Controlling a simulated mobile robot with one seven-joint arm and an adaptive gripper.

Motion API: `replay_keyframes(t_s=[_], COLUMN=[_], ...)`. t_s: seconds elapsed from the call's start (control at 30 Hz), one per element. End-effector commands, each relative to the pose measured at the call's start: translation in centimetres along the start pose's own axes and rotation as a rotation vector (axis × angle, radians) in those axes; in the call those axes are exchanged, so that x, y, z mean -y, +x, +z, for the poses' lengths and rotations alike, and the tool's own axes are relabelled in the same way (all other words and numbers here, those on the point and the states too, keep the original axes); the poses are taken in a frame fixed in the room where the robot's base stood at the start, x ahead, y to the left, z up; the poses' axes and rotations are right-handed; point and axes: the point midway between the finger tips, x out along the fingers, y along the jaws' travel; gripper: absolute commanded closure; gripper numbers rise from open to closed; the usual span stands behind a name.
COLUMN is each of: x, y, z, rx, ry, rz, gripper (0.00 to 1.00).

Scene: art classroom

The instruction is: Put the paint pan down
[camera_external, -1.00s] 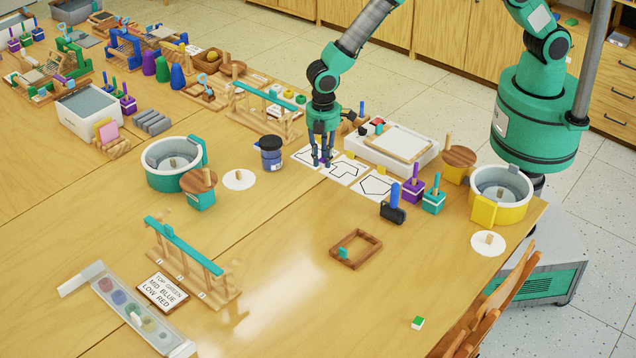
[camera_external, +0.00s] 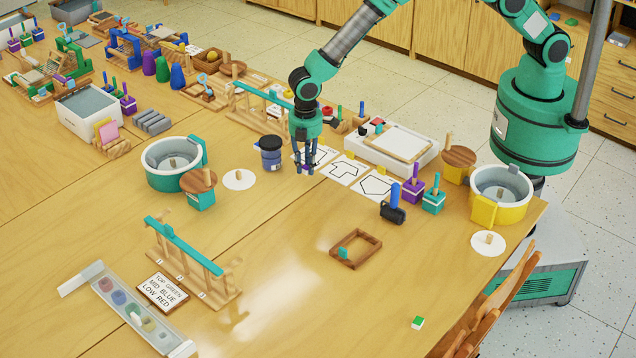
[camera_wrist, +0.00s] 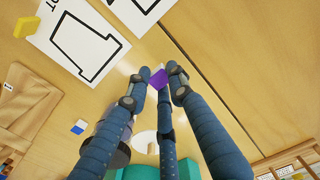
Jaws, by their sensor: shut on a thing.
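My gripper (camera_external: 306,169) is low over the table, just right of a blue jar with a dark lid (camera_external: 271,153). Its dark blue fingers are shut on a small purple piece, taken to be the paint pan (camera_wrist: 158,78), which shows between the fingertips in the wrist view. In the external view the fingers mostly hide the pan. I cannot tell whether the pan touches the table. A long paint tray (camera_external: 128,310) with several coloured round wells lies at the front left.
White cards with black outlines (camera_external: 345,170) lie right of and behind my gripper. A teal-handled basin (camera_external: 172,165) and a white disc (camera_external: 239,179) are to the left. A wooden frame (camera_external: 355,248) lies front right. The table's middle front is clear.

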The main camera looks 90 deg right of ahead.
Motion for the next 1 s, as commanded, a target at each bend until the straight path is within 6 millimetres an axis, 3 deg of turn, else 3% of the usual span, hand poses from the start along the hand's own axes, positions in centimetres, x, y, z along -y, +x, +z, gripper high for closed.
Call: replay_keyframes(t_s=[0.2, 0.67, 0.7, 0.8, 1.0], x=[0.0, 0.0, 0.0, 0.0, 0.0], y=[2.3, 2.7, 2.8, 2.7, 2.7], z=[0.0, 0.0, 0.0, 0.0, 0.0], rx=[0.001, 0.001, 0.001, 0.001, 0.001], ry=[0.0, 0.0, 0.0, 0.0, 0.0], rz=[-0.001, 0.0, 0.0, 0.0, 0.0], gripper=[0.93, 0.93, 0.77, 0.6, 0.6])
